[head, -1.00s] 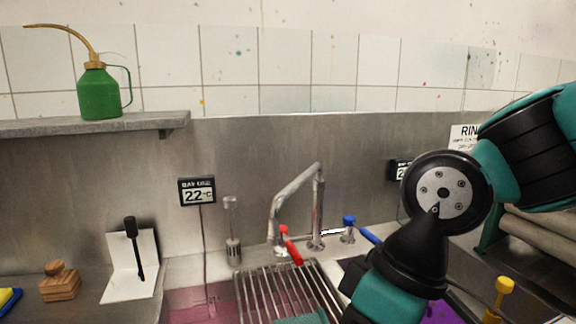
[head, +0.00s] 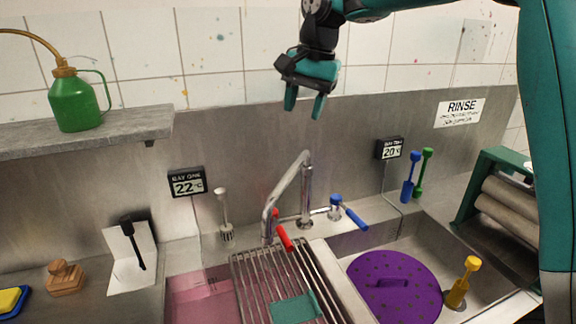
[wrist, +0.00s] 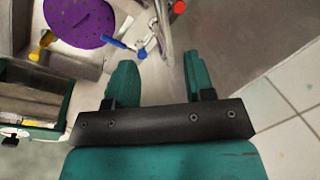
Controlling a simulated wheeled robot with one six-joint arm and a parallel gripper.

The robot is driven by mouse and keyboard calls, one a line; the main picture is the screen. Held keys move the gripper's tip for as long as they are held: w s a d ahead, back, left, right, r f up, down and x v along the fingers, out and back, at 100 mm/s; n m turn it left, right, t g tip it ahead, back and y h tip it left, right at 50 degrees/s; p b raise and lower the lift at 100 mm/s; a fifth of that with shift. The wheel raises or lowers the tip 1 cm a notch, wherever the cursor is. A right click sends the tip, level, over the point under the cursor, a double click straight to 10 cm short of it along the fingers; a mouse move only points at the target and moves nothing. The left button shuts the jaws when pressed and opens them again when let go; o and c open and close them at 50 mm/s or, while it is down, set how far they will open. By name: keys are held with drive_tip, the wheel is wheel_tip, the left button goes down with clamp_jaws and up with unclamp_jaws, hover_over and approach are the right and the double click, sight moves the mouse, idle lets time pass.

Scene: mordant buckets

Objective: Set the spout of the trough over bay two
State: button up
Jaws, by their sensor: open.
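The trough's chrome spout (head: 287,190) rises from a post behind the two bays and arches toward the front left. In the wrist view the spout (wrist: 164,38) shows beyond the gap between my fingers (wrist: 158,60).
A red-handled tap (head: 282,235) and a blue-handled tap (head: 350,213) flank the spout's post. A yellow-handled tool (head: 463,283) stands at bay two's right. A green oil can (head: 74,100) sits on the left shelf (head: 90,137). Rollers (head: 505,212) stand at right.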

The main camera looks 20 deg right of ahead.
sight(288, 176)
drive_tip(key=a+f, duration=0.1)
drive_tip(key=f, duration=0.4)
drive_tip(key=w+f+p, duration=0.1)
drive_tip(key=f, duration=0.5)
drive_tip(key=w+a+f+p, duration=0.1)
drive_tip(key=f, duration=0.4)
drive_tip(key=shift+a+f, duration=0.2)
drive_tip(key=shift+a, duration=0.15)
clamp_jaws()
